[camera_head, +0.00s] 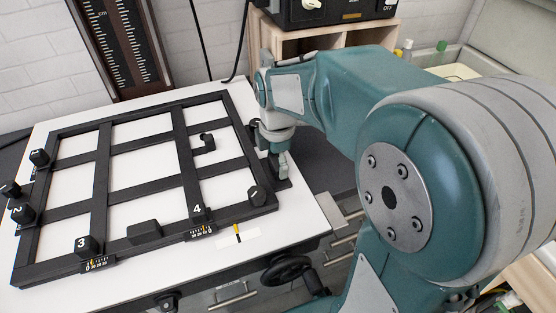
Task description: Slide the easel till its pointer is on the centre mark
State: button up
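The easel (104,167) is a black frame with crossing bars and numbered knobs, lying on a white baseboard (315,222). A pale strip (248,236) with a dark line and an orange tip lies just off the easel's front edge, towards its right corner. I cannot tell which part of that is the pointer and which is the centre mark. My gripper (281,172) points down at the easel's right side, close to the frame. Whether it touches the frame is unclear. Its fingertips are too small and partly hidden to show whether they are open.
The enlarger column with a cm scale (122,45) stands behind the easel. A wooden shelf (350,38) with a black box on it is at the back. A black handwheel (288,271) is below the board's front edge.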

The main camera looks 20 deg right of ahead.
dwell(0.4)
notch_tip(320, 180, up, 12)
jog(key=shift+w+a+f, duration=0.1)
dwell(0.4)
dwell(0.5)
jog(key=s+f+m+t, duration=0.1)
jog(key=s+m+t, duration=0.1)
jog(key=s+m, duration=0.2)
jog(key=s+a+f+m+t, duration=0.1)
jog(key=s+f+m, duration=0.1)
jog(key=s+m, duration=0.3)
jog(key=s+f+m+t, duration=0.1)
jog(key=s+m+t, duration=0.1)
jog(key=s+m, duration=0.3)
jog(key=shift+s+a+f+m+t, duration=0.1)
jog(key=shift+a+m+t, duration=0.1)
jog(key=shift+m, duration=0.8)
jog(key=shift+a+f+m+t, duration=0.1)
jog(key=shift+a+m, duration=0.05)
jog(key=shift+m, duration=0.85)
